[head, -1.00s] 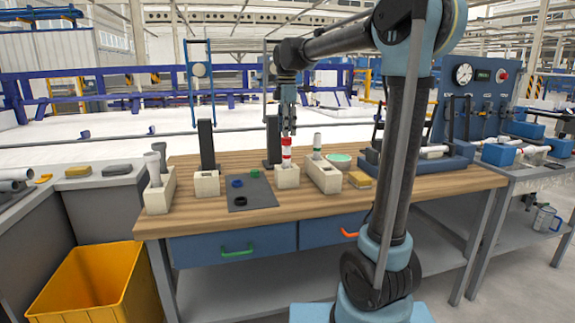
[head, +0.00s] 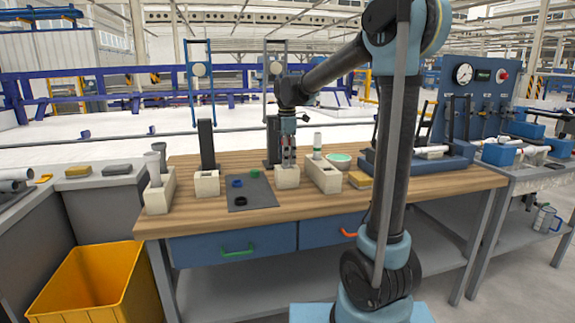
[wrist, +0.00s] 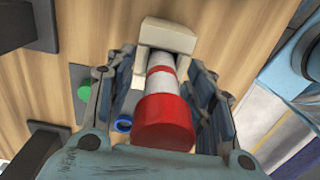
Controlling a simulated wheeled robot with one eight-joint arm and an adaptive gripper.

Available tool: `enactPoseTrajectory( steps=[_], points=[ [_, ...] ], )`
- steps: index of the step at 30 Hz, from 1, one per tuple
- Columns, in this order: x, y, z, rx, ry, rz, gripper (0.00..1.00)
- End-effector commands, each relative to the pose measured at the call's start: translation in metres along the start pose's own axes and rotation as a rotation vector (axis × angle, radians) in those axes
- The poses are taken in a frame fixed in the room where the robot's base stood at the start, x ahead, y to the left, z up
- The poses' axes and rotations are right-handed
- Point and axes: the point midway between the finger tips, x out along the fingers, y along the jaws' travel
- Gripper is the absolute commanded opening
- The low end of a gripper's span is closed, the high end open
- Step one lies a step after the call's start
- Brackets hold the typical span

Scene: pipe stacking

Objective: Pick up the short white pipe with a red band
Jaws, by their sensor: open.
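The short white pipe (wrist: 162,84) stands upright in a beige block (head: 288,178) on the workbench. In the wrist view it has a red band around the white part and a wide red end nearest the camera. The same block shows at the top of the wrist view (wrist: 168,36). My gripper (head: 289,160) is open and points down over this block. Its fingers lie on either side of the pipe, with the pipe between them. In the head view the fingers mostly hide the pipe.
A dark mat (head: 252,195) with blue and black rings lies to the left. Another beige block (head: 207,184) and a tall dark stand (head: 207,146) are farther left.

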Motion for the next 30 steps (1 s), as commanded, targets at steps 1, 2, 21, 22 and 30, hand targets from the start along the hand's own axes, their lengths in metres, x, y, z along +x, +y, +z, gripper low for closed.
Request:
enactPoseTrajectory(
  steps=[1,2,21,22,30],
  points=[
    [0.001,0.0,0.0,0.0,0.0,0.0,0.49],
    [0.002,0.0,0.0,0.0,0.0,0.0,0.49],
    [0.001,0.0,0.0,0.0,0.0,0.0,0.02],
    [0.001,0.0,0.0,0.0,0.0,0.0,0.02],
    [-0.025,-0.001,0.0,0.0,0.0,0.0,0.02]
  ],
)
